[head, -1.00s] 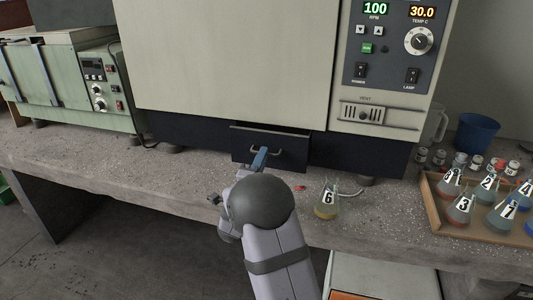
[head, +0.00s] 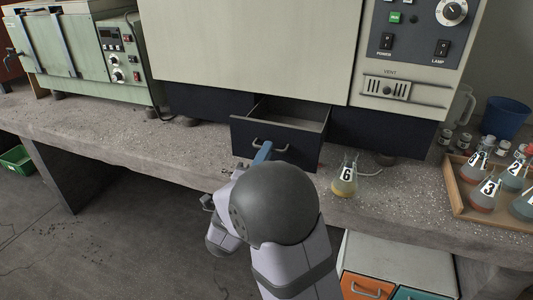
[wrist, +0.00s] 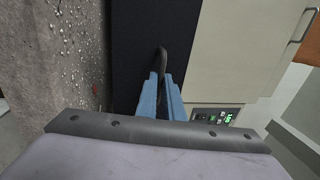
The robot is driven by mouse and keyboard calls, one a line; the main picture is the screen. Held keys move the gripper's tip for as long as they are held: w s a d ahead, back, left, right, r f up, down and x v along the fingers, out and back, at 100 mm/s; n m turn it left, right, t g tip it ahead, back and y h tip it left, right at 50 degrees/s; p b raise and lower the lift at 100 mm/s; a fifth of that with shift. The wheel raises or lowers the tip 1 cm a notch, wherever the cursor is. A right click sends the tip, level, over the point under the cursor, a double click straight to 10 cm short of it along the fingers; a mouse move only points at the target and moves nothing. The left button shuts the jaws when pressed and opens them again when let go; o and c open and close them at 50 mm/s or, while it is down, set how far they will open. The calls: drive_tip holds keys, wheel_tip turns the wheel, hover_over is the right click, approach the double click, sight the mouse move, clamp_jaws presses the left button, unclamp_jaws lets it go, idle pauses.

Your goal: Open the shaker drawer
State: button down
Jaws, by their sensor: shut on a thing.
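The shaker drawer (head: 290,140) is dark blue and sits low in the front of the big cream shaker (head: 260,45). It stands pulled out, and its hollow inside shows from above. My gripper (head: 262,153) has blue fingers and is shut on the drawer's handle (head: 283,148). In the wrist view the blue fingers of my gripper (wrist: 161,97) close around the dark curved handle (wrist: 162,58), in front of the dark drawer front (wrist: 135,40). My arm hides part of the bench below the drawer.
A flask marked 6 (head: 345,180) stands on the bench just right of the drawer. A wooden tray (head: 461,207) of numbered flasks is farther right. A green device (head: 85,60) stands at the left. The bench's front edge (head: 120,160) is close below.

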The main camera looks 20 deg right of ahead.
drive_tip(key=shift+f, duration=0.2)
drive_tip(key=c, duration=2.1)
unclamp_jaws()
drive_tip(key=shift+s+a, duration=0.1)
drive_tip(key=shift+o, duration=1)
drive_tip(key=shift+r, duration=0.15)
drive_tip(key=shift+a, duration=0.1)
drive_tip(key=v, duration=0.7)
drive_tip(key=shift+s+b, duration=0.15)
drive_tip(key=shift+b, duration=0.15)
